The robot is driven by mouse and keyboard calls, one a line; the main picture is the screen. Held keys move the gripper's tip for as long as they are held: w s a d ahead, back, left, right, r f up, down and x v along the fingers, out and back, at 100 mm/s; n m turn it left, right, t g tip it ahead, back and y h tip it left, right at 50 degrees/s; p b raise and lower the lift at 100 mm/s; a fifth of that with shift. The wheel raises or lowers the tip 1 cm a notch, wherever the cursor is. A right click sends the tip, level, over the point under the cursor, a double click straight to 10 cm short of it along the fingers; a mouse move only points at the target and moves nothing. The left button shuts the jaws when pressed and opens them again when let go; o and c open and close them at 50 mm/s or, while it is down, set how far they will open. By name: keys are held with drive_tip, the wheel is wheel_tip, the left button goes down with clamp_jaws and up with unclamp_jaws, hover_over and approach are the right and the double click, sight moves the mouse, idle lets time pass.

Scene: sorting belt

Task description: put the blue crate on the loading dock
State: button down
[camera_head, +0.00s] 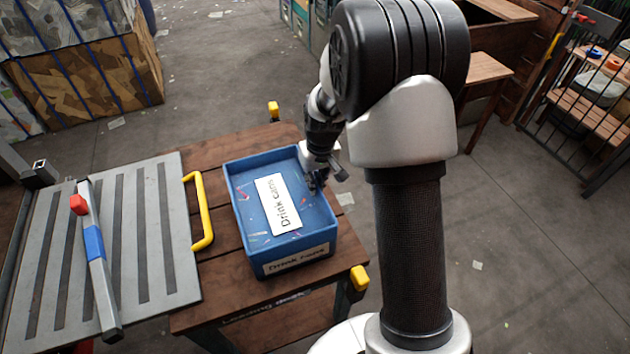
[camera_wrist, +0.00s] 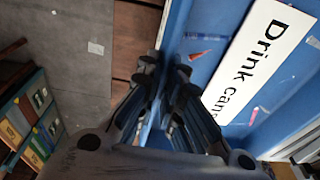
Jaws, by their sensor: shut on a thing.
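The blue crate (camera_head: 290,249) is over the dark wooden loading dock (camera_head: 222,268), a low table with faded lettering on its front edge. The crate looks level and seems to rest on the top; I cannot tell if a small gap remains. It is empty apart from a white "Drink cans" card (camera_head: 278,204) and bits of litter on its floor. My gripper (camera_head: 316,184) is at its right wall, shut on the rim. In the wrist view, the fingers (camera_wrist: 165,88) straddle the blue wall (camera_wrist: 178,28); their tips partly hide it.
A grey slatted belt end (camera_head: 150,240) with a red-and-blue bar (camera_head: 94,248) adjoins the dock on the left. A yellow handle (camera_head: 204,210) stands between belt and crate. Yellow corner posts (camera_head: 359,278) mark the dock. Barred shelving (camera_head: 590,110) is at right; open floor lies behind.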

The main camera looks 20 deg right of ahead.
drive_tip(key=c, duration=2.2)
unclamp_jaws()
drive_tip(key=shift+f, duration=0.15)
drive_tip(key=o, duration=0.4)
drive_tip(key=shift+o, duration=0.2)
wheel_tip(320, 180, up, 12)
drive_tip(key=s+p, duration=0.2)
drive_tip(key=s+a+r+t, duration=0.1)
drive_tip(key=s+a+r, duration=0.3)
drive_tip(key=s+r, duration=0.6)
drive_tip(key=s+a+r+t, duration=0.1)
drive_tip(key=s, duration=0.7)
drive_tip(key=s+a+r, duration=0.1)
drive_tip(key=s+a, duration=0.1)
drive_tip(key=s, duration=0.6)
drive_tip(key=shift+a+t, duration=0.25)
drive_tip(key=shift+t, duration=0.15)
